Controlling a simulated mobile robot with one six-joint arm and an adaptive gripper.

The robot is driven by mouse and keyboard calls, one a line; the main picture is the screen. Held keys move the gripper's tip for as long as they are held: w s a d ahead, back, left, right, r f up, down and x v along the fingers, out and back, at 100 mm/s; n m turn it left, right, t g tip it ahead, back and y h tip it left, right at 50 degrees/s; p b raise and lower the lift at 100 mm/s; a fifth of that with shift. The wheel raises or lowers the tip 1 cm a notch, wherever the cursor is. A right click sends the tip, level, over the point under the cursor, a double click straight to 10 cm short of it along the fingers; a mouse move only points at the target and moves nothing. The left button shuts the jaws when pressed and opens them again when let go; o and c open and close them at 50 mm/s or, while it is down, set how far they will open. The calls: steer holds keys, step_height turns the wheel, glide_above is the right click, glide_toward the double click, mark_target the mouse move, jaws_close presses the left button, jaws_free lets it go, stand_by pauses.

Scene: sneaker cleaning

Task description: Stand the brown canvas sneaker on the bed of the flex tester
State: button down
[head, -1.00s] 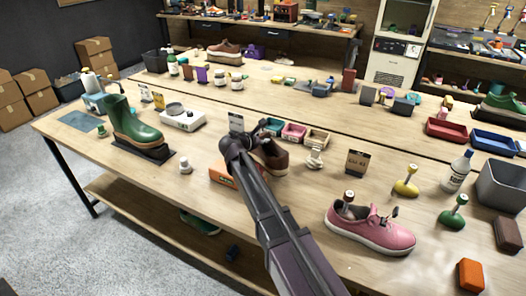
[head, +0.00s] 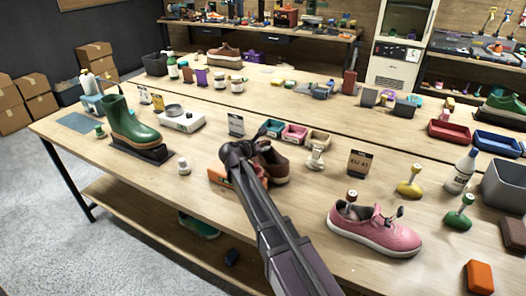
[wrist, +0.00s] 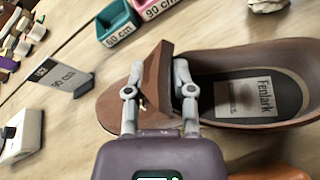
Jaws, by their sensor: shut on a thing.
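The brown sneaker (head: 273,164) is near the middle of the front bench, partly hidden behind my arm in the head view. In the wrist view its open collar and labelled insole (wrist: 245,95) face the camera. My gripper (wrist: 160,75) is shut on the sneaker's brown upper at the front of the opening; it also shows in the head view (head: 248,158). An orange piece (head: 222,179) lies beside and partly under my gripper, and an orange edge (wrist: 270,172) shows below the shoe in the wrist view. I cannot tell whether it is the flex tester or whether the sole touches anything.
A small sign card (head: 236,124) and a row of coloured trays (head: 295,132) stand behind the sneaker. A green boot (head: 128,125) stands at the left.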

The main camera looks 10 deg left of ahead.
steer(key=shift+f, duration=0.3)
steer(key=shift+c, duration=2.3)
jaws_free()
steer(key=shift+s+r, duration=0.1)
steer(key=shift+r, duration=0.1)
steer(key=p+v, duration=0.4)
steer(key=v, duration=0.7)
steer(key=shift+s+a, duration=0.25)
steer(key=shift+s, duration=0.1)
